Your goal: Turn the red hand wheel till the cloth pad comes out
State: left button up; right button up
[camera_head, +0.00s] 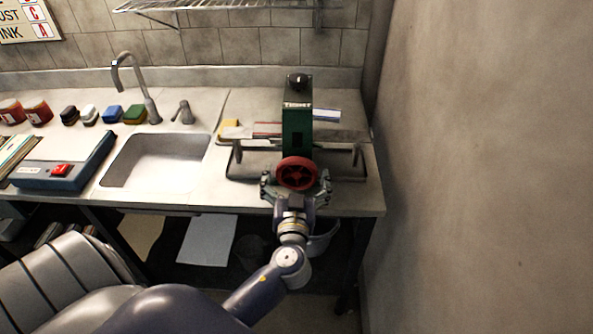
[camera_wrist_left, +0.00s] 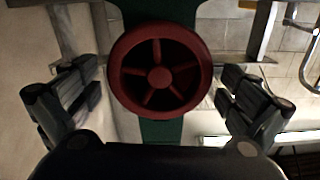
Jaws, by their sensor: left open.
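The red hand wheel (camera_head: 297,173) is mounted on the front of a green upright machine (camera_head: 297,122) near the right end of the counter. My left gripper (camera_head: 296,184) is open at the wheel, with a finger on either side of it. In the left wrist view the spoked wheel (camera_wrist_left: 160,77) sits between the spread fingers (camera_wrist_left: 160,100), with gaps on both sides, so they are not closed on it. A cloth pad cannot be made out. My right gripper is not in view.
A metal rail frame (camera_head: 356,160) stands around the machine. The sink (camera_head: 158,160) and faucet (camera_head: 137,85) are to the left, with a blue box (camera_head: 62,165) with a red switch farther left. A bare wall (camera_head: 480,160) closes off the right side.

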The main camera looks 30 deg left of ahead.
pick_arm(q)
jog(key=shift+w, duration=0.1)
jog(key=c, duration=0.9)
jog(key=shift+f, duration=0.1)
